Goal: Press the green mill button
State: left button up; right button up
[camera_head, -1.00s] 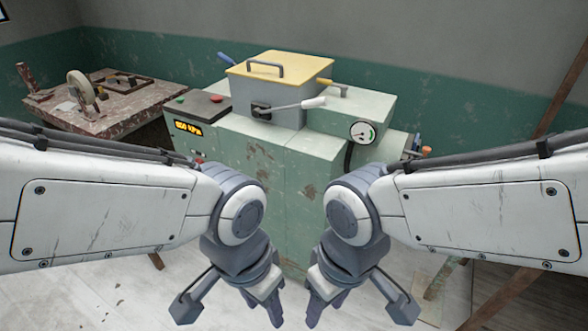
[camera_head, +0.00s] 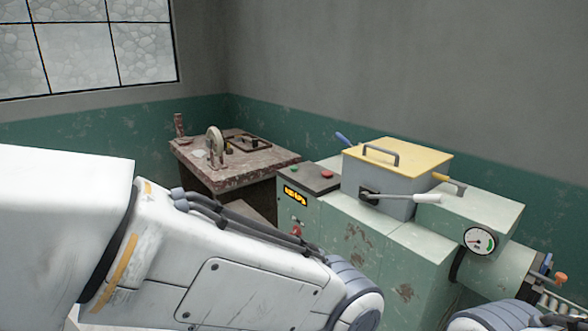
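The pale green mill (camera_head: 380,240) stands right of centre. A dark panel (camera_head: 312,180) lies on its left top. A small green button (camera_head: 309,164) sits toward the back left of this panel, and a red button (camera_head: 327,174) sits to its right. My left arm crosses the lower left in front of the mill, and its gripper is below the frame. Only a bit of my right arm shows at the bottom right; its gripper is also out of view. Nothing of mine touches the panel.
The mill carries a grey box with a yellow lid (camera_head: 400,158), a white-handled lever (camera_head: 425,198), a gauge (camera_head: 480,241) and an amber display (camera_head: 295,195). A worn table (camera_head: 250,176) with tools stands to its left. The space above the panel is clear.

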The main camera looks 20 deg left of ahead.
pick_arm(q)
grip_shut()
dwell(1.6)
